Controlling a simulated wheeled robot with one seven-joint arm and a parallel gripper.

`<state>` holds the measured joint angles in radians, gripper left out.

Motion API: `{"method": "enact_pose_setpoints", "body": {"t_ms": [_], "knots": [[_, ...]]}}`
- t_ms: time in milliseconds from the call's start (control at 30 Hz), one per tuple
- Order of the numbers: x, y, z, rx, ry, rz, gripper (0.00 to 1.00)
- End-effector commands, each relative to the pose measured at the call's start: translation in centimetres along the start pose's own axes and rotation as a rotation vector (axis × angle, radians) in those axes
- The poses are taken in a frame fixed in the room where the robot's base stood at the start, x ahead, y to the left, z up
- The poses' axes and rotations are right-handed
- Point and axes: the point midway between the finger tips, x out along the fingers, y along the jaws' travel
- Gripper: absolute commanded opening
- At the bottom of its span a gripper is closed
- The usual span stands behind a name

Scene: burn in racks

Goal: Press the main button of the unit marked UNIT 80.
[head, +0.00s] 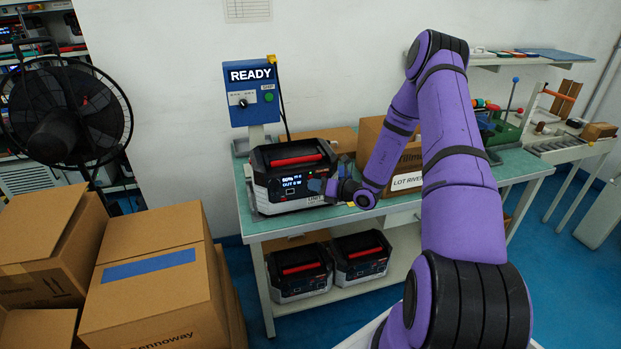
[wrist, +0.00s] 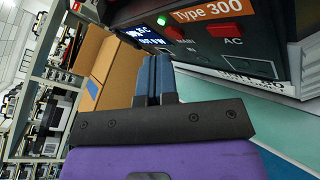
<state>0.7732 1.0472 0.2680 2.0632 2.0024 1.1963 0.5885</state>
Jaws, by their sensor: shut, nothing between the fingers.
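The power unit (head: 265,192), black and light grey with a red handle, stands on the table. Its lit display reads 60% and OUT 0 W in the head view. Its lower front label starts with UNIT; the number is hard to read. In the wrist view its front panel (wrist: 272,68) shows MAIN and AC markings, red buttons and a small green light. My gripper (head: 318,186) is shut and empty in front of the panel's right part. In the wrist view its fingertips (wrist: 156,60) are close to the display and MAIN marking. I cannot tell whether they touch.
A blue READY box (head: 240,88) with a green button stands behind the unit. A cardboard box (head: 372,135) is right of it. Two similar units (head: 298,272) sit on the lower shelf. Cartons (head: 150,235) and a black fan (head: 66,112) stand left.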

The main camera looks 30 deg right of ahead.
Motion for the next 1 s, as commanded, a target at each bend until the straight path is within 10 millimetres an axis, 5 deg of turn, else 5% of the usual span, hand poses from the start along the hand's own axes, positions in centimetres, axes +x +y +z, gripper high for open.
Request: {"method": "enact_pose_setpoints", "body": {"t_ms": [1000], "knots": [[-4.1,3.0,-3.0,0.001,0.0,-0.001,0.0]]}}
